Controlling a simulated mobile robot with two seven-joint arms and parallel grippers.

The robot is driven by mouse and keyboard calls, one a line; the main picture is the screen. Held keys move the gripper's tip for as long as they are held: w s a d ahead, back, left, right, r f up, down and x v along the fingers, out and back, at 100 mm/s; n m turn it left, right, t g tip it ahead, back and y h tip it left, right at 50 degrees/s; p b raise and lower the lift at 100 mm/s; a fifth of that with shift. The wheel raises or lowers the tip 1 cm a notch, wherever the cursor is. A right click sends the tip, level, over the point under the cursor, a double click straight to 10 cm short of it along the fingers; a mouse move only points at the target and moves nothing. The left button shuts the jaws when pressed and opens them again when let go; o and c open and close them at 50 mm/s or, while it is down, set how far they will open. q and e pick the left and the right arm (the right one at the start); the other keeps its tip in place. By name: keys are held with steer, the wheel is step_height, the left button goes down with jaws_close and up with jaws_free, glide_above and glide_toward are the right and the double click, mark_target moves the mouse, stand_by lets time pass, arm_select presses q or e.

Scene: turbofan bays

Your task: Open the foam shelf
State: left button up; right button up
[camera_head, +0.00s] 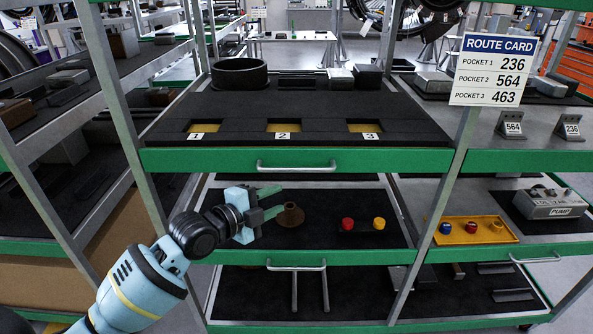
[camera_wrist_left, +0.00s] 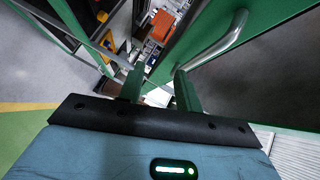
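The foam shelf (camera_head: 300,108) is a black foam tray with a green front and pockets marked 1, 2 and 3. Its silver bar handle (camera_head: 296,168) spans the middle of the front. My left gripper (camera_head: 281,201) is below this handle in the head view, before the middle shelf. Its two green fingers are apart with nothing seen between them. In the left wrist view the fingers (camera_wrist_left: 160,88) also stand apart. There a silver bar handle (camera_wrist_left: 222,43) on a green front is just beyond the right-hand finger, not between the fingers. My right gripper is not in view.
The middle shelf (camera_head: 310,257) holds a brown flanged part (camera_head: 291,215) behind the gripper, plus red and yellow pieces. A route card (camera_head: 493,69) hangs at right. A yellow tray (camera_head: 472,231) and a pump box (camera_head: 553,204) sit lower right. Grey posts flank the shelves.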

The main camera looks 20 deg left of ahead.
mark_target(293, 171)
arm_select(q)
step_height(293, 171, up, 5)
steer(key=w+m, duration=0.2)
steer(key=shift+x, duration=3.6)
steer(key=shift+a, duration=0.1)
steer(key=shift+c, duration=0.2)
jaws_close()
